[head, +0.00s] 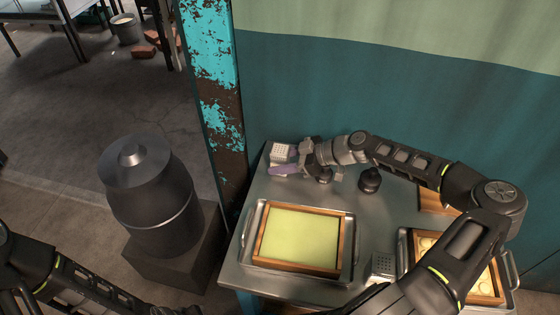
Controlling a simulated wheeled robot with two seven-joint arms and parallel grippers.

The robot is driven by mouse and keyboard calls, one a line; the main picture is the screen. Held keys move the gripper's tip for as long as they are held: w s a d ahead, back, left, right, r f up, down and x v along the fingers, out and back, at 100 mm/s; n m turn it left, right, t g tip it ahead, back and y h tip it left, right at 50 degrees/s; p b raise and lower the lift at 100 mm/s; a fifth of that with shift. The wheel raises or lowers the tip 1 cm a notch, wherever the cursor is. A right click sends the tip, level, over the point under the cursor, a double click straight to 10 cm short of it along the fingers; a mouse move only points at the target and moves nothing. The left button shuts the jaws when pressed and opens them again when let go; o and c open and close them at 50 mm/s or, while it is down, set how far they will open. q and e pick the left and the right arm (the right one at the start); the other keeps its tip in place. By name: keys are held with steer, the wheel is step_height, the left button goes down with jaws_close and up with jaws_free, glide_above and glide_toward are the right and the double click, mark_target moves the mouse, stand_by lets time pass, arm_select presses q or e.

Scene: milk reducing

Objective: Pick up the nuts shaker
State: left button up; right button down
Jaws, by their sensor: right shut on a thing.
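A small pale shaker with a dotted face (282,152) is at the back left corner of the metal table (252,194). I take it for the nuts shaker; its contents cannot be seen. My right gripper (293,160) reaches in from the right and is shut on this shaker, with a purplish finger along its near side. Whether the shaker touches the table is not clear. A second shaker with a dotted top (384,264) stands near the front, partly behind my right arm. My left arm runs along the bottom left; its end (178,310) is cut by the lower edge.
A tray with a wooden frame and yellow-green filling (302,237) lies front left on the table. Another tray with pale round pieces (428,243) is partly under my right arm. A dark pot (369,181) stands behind. A large dark milk can (152,198) stands left of the table.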

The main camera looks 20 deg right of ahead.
mark_target(279, 149)
step_height(279, 149, up, 9)
steer(key=p, duration=0.4)
steer(key=shift+r+p, duration=0.3)
steer(key=shift+r, duration=0.1)
steer(key=shift+a, duration=0.1)
